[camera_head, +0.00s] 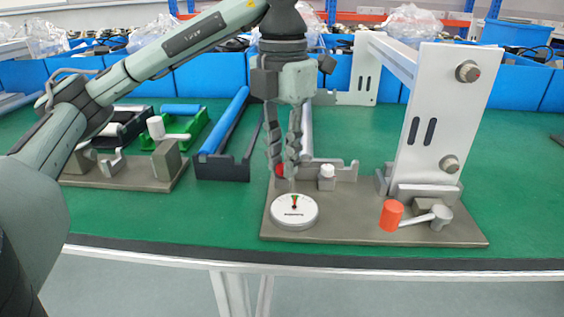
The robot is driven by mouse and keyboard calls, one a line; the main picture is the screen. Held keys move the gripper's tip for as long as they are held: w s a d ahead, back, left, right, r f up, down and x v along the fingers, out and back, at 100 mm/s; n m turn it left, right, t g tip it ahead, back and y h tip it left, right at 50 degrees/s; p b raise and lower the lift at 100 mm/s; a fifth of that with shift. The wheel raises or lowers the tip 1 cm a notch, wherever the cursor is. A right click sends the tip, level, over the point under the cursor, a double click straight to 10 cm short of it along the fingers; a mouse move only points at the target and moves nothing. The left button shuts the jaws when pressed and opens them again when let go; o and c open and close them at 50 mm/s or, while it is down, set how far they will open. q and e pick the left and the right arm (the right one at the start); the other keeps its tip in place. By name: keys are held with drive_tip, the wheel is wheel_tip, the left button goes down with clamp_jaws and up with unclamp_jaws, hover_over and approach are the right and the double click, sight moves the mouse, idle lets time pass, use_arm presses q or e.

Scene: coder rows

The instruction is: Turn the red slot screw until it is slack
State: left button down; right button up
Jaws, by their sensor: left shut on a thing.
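The red slot screw (280,170) shows as a small red patch at the fingertips, at the left end of the grey slotted bracket on the fixture. Most of it is hidden by the fingers. My left gripper (284,168) points straight down from above and is shut on the red screw. A white screw (327,178) stands upright in the same bracket, just to the right. A round white dial (294,211) with a red and green mark lies in front of the gripper, on the base plate (340,232). My right gripper is not in view.
A tall grey upright plate (436,120) rises right of the gripper. An orange-red handle (391,215) on a lever stands in front of it. Another fixture with a white knob (156,128) is at left. Blue bins (210,75) line the back.

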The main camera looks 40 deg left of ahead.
use_arm(q)
drive_tip(key=shift+r+n+p, duration=0.15)
drive_tip(key=shift+n+p, duration=0.25)
drive_tip(key=shift+n, duration=0.6)
drive_tip(key=n+p, duration=0.1)
drive_tip(key=n, duration=0.5)
drive_tip(key=shift+n+p, duration=0.35)
drive_tip(key=shift+n, duration=0.85)
drive_tip(key=c, duration=1.6)
unclamp_jaws()
drive_tip(key=shift+o, duration=0.2)
